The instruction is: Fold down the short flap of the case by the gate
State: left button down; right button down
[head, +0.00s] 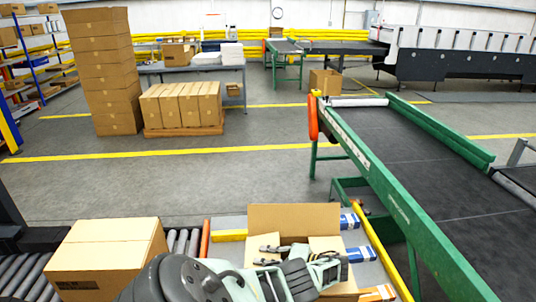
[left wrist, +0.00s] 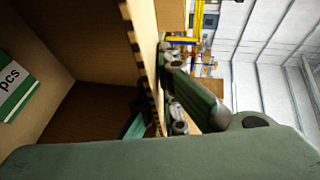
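The open case (head: 293,219) stands at the bottom centre of the head view, with a tall flap upright at its far side. My left gripper (head: 297,262) is over the case and covers much of its opening. In the left wrist view the case's inner wall (left wrist: 85,35) fills the left, and a green and white box marked "pcs" (left wrist: 18,85) is inside. The fingers of my left gripper (left wrist: 158,112) are apart, one on each side of a cardboard edge; contact is unclear. I cannot pick out the gate with certainty. My right gripper is not in view.
A closed carton (head: 110,247) sits on rollers at the left. An orange bar (head: 205,238) stands between it and the case. Blue and white boxes (head: 360,254) lie right of the case, by a yellow rail (head: 383,250). A green-framed conveyor (head: 400,205) runs along the right.

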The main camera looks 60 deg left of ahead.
aim_at(265, 256)
pick_arm(q)
jog(key=c, duration=2)
grip_release()
jog(key=shift+s, duration=0.1)
jog(key=shift+a+r, duration=0.1)
jog(key=shift+r, duration=0.1)
notch_tip(265, 256, up, 8)
jog(key=shift+r, duration=0.8)
